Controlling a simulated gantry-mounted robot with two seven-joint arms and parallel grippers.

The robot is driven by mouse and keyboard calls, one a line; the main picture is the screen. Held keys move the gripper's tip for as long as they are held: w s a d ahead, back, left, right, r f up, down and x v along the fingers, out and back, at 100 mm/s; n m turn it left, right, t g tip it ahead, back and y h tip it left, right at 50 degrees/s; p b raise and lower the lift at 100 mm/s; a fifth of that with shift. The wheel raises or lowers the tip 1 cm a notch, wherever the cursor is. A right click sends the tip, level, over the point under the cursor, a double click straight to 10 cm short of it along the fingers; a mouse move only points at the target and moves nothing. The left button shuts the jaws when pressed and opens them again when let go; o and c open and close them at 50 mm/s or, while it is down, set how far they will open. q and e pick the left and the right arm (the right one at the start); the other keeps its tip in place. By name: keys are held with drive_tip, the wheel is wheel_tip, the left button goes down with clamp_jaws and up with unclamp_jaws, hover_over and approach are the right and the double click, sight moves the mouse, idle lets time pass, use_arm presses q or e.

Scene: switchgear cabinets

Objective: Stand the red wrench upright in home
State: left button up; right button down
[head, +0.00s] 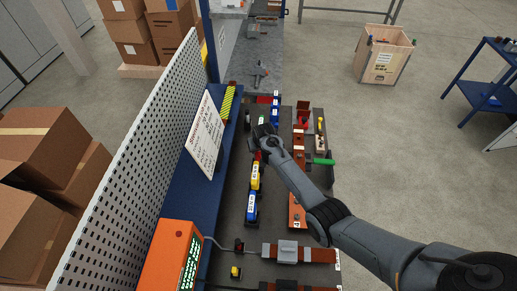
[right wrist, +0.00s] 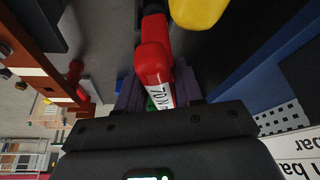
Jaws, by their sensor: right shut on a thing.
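My right gripper (head: 262,138) reaches in from the right over the bench, above the row of coloured tools. In the right wrist view its fingers (right wrist: 157,92) are shut on the red wrench (right wrist: 153,62), which has a white label reading "70 N". In the head view only a small red part of the wrench (head: 257,155) shows beside the gripper. The wrench's lower end and what it touches are hard to see, so I cannot tell whether it stands upright. No place marked home is readable. My left gripper is not in view.
A yellow tool (head: 254,176) and a blue tool (head: 251,207) stand close in the same row. A brown rack (head: 297,212) and a green-handled tool (head: 323,161) are to the right. A white sign (head: 204,137) and pegboard (head: 130,150) border the left.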

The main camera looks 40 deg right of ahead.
drive_tip(key=c, duration=0.6)
unclamp_jaws()
drive_tip(key=shift+c, duration=0.2)
drive_tip(key=shift+s+r, duration=0.2)
drive_tip(key=shift+r, duration=0.35)
drive_tip(key=v, duration=0.8)
drive_tip(key=shift+a, duration=0.1)
drive_tip(key=shift+v, duration=0.85)
